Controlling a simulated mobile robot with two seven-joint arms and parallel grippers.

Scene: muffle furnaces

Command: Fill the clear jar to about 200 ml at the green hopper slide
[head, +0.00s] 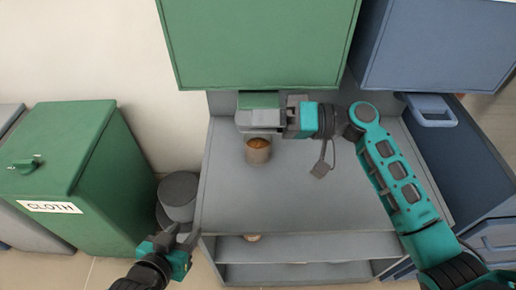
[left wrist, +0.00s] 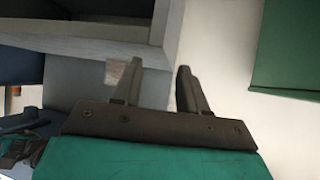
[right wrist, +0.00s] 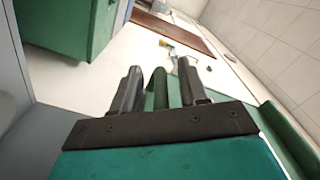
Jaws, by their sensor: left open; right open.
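The clear jar (head: 258,151) stands upright on the grey counter below the green hopper (head: 262,40), with brown-orange material inside. No volume mark is readable. The hopper's green slide (head: 258,100) shows just above the jar. My right gripper (head: 270,116) is at the slide, above the jar. In the right wrist view a green bar (right wrist: 160,90) stands between its open fingers; contact cannot be told. My left gripper (head: 176,236) is open and empty, low at the counter's front left, away from the jar. It also shows in the left wrist view (left wrist: 155,82).
A green bin labelled CLOTH (head: 70,180) stands at the left, with a grey round container (head: 178,195) between it and the counter (head: 320,205). A blue cabinet (head: 435,45) hangs at the right. The counter's middle is clear; open shelves lie below.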

